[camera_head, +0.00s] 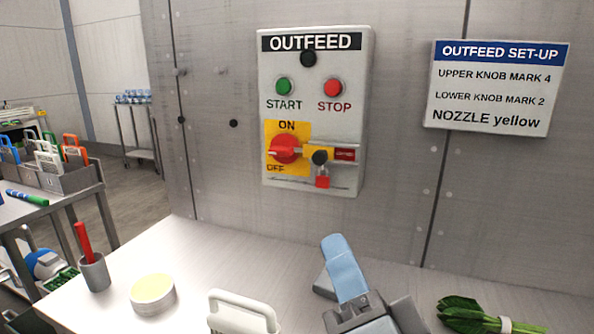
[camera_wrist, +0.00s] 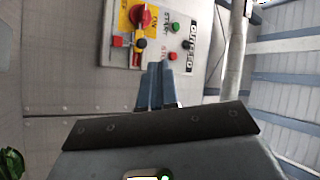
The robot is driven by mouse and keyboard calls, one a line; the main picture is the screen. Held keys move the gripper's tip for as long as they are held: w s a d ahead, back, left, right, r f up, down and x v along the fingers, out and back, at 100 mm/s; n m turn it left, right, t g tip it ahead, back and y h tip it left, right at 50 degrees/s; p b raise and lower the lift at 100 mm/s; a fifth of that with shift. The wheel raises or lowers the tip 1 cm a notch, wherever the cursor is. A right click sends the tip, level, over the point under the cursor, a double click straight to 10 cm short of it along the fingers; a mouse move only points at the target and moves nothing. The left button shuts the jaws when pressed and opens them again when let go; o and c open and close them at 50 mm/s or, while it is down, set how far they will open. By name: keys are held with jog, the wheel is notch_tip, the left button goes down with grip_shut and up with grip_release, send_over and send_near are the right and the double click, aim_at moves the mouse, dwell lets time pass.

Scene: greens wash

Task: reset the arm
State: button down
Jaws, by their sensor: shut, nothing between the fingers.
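My gripper (camera_head: 343,262) is at the bottom middle of the head view, above the counter and below the outfeed control box. Its blue fingers are shut with nothing between them. In the wrist view the shut fingers (camera_wrist: 156,72) point toward the wall and the control box. The control box (camera_head: 357,115) is on the metal wall. It has a green START button (camera_head: 285,86), a red STOP button (camera_head: 332,87) and a red rotary switch (camera_head: 285,149). A red padlock (camera_head: 322,178) hangs by the switch. My gripper is apart from the box.
A bundle of greens (camera_head: 470,313) lies on the counter (camera_head: 225,255) to the right. A white-handled item (camera_head: 240,312), a round yellow-topped tub (camera_head: 153,293) and a grey cup (camera_head: 96,273) with a red stick stand to the left. A set-up sign (camera_head: 493,87) is on the wall.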

jog(key=s+d+f+n+g, duration=0.25)
jog(key=s+d+f, duration=0.35)
jog(key=f, duration=0.4)
jog(key=s+d+f+n+g+h, duration=0.1)
jog(key=s+d+f+n+h, duration=0.1)
jog(key=s, duration=0.6)
jog(key=s+d+f+n+g+h, duration=0.1)
jog(key=s+d+f, duration=0.3)
jog(key=s, duration=0.5)
jog(key=s+d+f+n+g+h, duration=0.2)
jog(key=s+d, duration=0.3)
jog(key=s, duration=0.4)
jog(key=shift+f+n+h, duration=0.3)
jog(key=shift+f+n, duration=0.25)
jog(key=shift+f, duration=0.25)
